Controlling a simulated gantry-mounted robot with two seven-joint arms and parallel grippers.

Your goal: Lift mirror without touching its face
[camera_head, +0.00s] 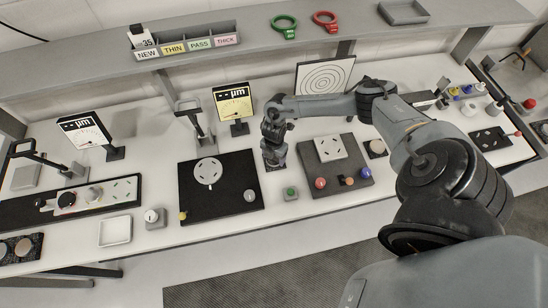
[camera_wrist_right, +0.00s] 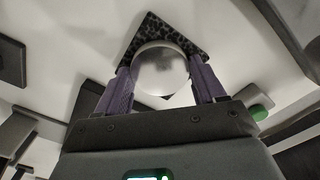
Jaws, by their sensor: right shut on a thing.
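My right gripper (camera_head: 275,162) points down at the bench between two dark plates in the head view. In the right wrist view its two purple-grey fingers (camera_wrist_right: 160,88) are shut on the round silver mirror (camera_wrist_right: 160,70), one on each side at its rim. The mirror's broad, shiny surface shows between the fingers. A dark speckled square pad (camera_wrist_right: 155,25) lies behind the mirror; I cannot tell whether they touch. The gripper hides the mirror in the head view. My left gripper is not in view.
A black plate (camera_head: 230,192) with a round disc lies left of the gripper. A grey plate (camera_head: 350,172) with coloured knobs lies right. A green button box (camera_head: 290,193) sits just in front. A yellow µm display (camera_head: 233,102) and a ringed target board (camera_head: 325,76) stand behind.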

